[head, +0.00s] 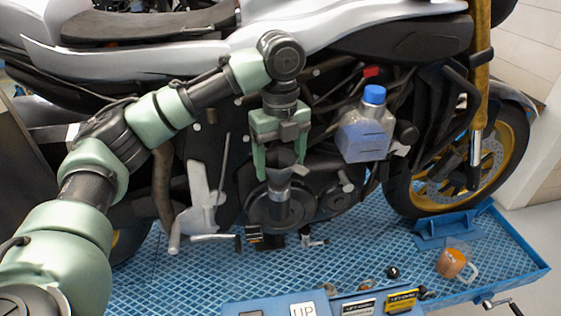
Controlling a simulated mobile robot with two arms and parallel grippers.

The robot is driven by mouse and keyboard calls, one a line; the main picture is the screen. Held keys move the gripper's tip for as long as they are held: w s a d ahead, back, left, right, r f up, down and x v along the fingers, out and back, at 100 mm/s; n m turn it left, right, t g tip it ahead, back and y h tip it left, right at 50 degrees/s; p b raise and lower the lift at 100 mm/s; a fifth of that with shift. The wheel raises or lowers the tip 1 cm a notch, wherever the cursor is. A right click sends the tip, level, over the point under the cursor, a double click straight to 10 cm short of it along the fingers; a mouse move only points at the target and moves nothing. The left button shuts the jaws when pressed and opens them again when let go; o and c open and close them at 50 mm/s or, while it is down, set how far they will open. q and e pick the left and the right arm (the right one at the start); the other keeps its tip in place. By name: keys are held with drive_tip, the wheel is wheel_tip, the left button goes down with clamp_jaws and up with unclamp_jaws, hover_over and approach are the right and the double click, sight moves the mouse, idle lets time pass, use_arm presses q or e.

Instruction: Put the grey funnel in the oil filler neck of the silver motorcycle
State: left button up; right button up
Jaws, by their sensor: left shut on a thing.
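The silver motorcycle (345,24) stands side-on across the view, its dark engine low in the middle. My left gripper (281,160) points down in front of the engine, its green fingers shut on the grey funnel (283,172). The funnel is upright, with its wide mouth between the fingertips and its narrow end towards the round engine cover (282,208). I cannot tell whether the funnel's tip is inside the oil filler neck or in front of it; the neck is not clearly visible. My right gripper is not in view.
A bottle with a blue cap (365,135) shows upright right of my left gripper. The blue lift platform (180,275) carries a jug with orange contents (452,264), a wheel chock (445,228) and small items. A control panel with an UP label (303,309) is at the front.

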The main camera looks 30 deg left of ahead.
use_arm(q)
drive_tip(key=shift+f, duration=0.35)
drive_tip(key=o, duration=1.4)
drive_tip(key=shift+o, duration=0.2)
drive_tip(key=shift+s, duration=0.1)
